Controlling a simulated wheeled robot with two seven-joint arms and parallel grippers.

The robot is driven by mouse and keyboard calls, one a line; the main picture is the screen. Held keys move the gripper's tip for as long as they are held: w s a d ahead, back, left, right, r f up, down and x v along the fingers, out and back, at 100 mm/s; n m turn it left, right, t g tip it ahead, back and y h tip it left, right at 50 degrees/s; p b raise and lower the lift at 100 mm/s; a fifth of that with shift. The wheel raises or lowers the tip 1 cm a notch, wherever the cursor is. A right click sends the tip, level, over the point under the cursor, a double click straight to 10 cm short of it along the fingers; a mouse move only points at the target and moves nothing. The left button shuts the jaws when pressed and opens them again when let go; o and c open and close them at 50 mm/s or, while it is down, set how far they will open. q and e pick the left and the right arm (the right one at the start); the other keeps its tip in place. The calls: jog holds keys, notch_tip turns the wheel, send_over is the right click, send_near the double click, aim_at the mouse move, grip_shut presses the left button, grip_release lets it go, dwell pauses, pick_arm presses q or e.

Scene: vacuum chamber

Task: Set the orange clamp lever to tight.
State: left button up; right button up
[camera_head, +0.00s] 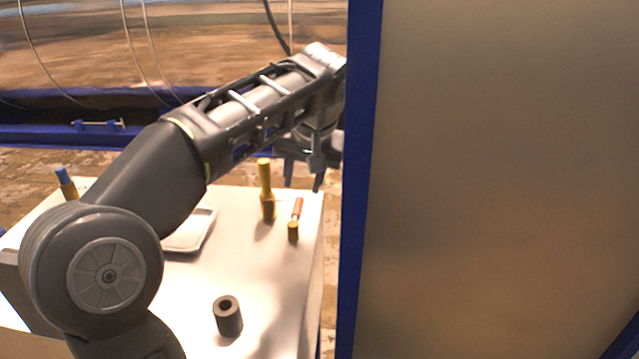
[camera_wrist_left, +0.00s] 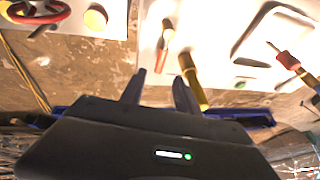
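The orange clamp lever (camera_head: 297,207) is a short orange bar angled up from a small brass post (camera_head: 293,231) near the right edge of the white table. In the left wrist view the orange lever (camera_wrist_left: 167,31) lies ahead of the fingers, left of a tall yellow post (camera_wrist_left: 192,78). My left gripper (camera_head: 304,181) is above and behind the lever, apart from it. In the left wrist view its two fingers (camera_wrist_left: 159,82) are spread with nothing between them, the right one close to the yellow post. My right gripper is out of view.
The white table (camera_head: 265,270) holds the tall yellow post (camera_head: 265,190), a white tray (camera_head: 190,232), a dark hollow cylinder (camera_head: 228,317) and a blue-topped post (camera_head: 66,183). A large blue-edged panel (camera_head: 490,180) stands right of the table. The left wrist view shows a red ring (camera_wrist_left: 35,14).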

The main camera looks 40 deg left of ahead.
aim_at(299, 203)
pick_arm(q)
jog(key=b+x, duration=0.4)
jog(key=x, duration=0.1)
jog(key=shift+f, duration=0.4)
jog(key=shift+w+a+f, duration=0.2)
jog(key=shift+a+f, duration=0.05)
jog(key=shift+a, duration=0.05)
jog(key=shift+w+a+f+p, duration=0.2)
jog(key=shift+f+p, duration=0.1)
jog(key=shift+f, duration=0.3)
grip_shut()
dwell(0.9)
